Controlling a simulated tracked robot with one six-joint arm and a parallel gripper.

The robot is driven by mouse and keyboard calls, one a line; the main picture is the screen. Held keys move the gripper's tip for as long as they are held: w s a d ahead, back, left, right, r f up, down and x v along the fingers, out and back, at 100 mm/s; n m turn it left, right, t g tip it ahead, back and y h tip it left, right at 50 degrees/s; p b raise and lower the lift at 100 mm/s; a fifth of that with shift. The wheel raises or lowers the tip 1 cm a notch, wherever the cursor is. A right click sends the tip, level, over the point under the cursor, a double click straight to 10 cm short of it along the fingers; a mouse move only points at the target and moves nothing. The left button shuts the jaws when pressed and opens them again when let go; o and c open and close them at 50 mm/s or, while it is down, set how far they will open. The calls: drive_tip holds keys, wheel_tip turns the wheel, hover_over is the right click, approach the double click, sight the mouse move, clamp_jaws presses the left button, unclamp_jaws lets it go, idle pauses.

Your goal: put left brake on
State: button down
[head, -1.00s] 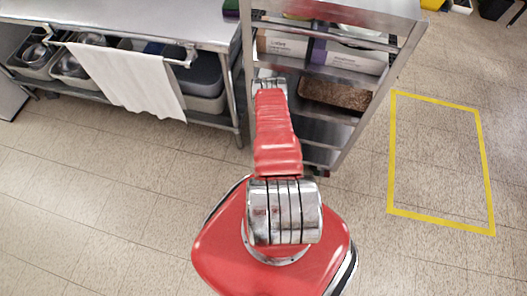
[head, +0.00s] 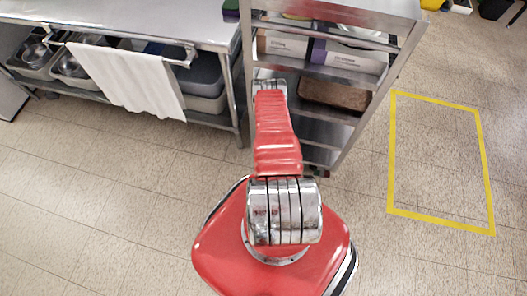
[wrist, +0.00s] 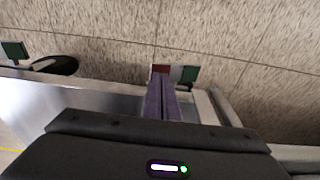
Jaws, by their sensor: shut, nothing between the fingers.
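A metal shelf cart (head: 372,118) stands in front of me in the head view, with a small dark caster (head: 318,173) at its near foot. In the wrist view, my gripper (wrist: 162,82) is shut and empty, its purple fingers together. The fingertips appear close to a red tab (wrist: 161,68) and a green tab (wrist: 189,74); I cannot tell whether they touch. Another green tab (wrist: 14,50) is at the far left beside a dark caster wheel (wrist: 55,65). My fingers hide part of the nearer tabs. The gripper is hidden in the head view.
A steel table (head: 130,20) with a hanging white towel (head: 125,80) and bins below stands at the left. Boxes (head: 345,55) and a brown block (head: 335,93) are on the cart's shelves. A yellow-taped floor rectangle (head: 484,160) is clear at the right.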

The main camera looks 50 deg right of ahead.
drive_tip(key=shift+f, duration=0.7)
idle(0.6)
drive_tip(key=shift+r, duration=3.55)
drive_tip(key=shift+a, duration=0.1)
